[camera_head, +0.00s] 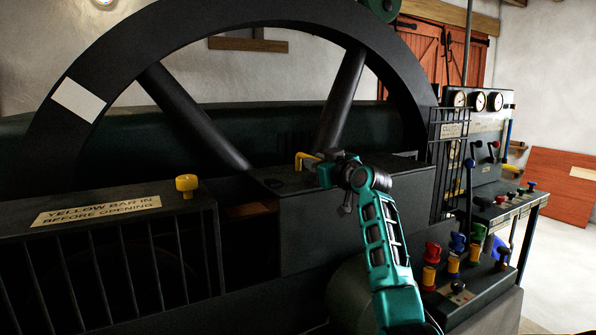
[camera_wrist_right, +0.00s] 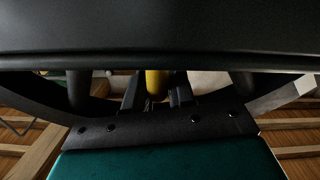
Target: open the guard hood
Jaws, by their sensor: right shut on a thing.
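A dark box-shaped cover (camera_head: 320,235), which looks like the guard hood, sits low in front of the big flywheel and appears closed. A yellow handle (camera_head: 301,158) stands on its top. My right gripper (camera_head: 316,163) is at this handle and shut on it, with the arm reaching up from below. In the right wrist view, the yellow handle (camera_wrist_right: 155,84) shows between the dark fingers, under a broad dark edge that hides the rest. My left gripper is not in view.
A barred guard at the left carries a sign (camera_head: 97,211) reading "YELLOW BAR IN BEFORE OPENING" and a yellow knob (camera_head: 187,185). The spoked flywheel (camera_head: 95,65) rises behind. A control panel (camera_head: 486,205) with gauges and coloured levers stands right of my arm. Floor is clear at far right.

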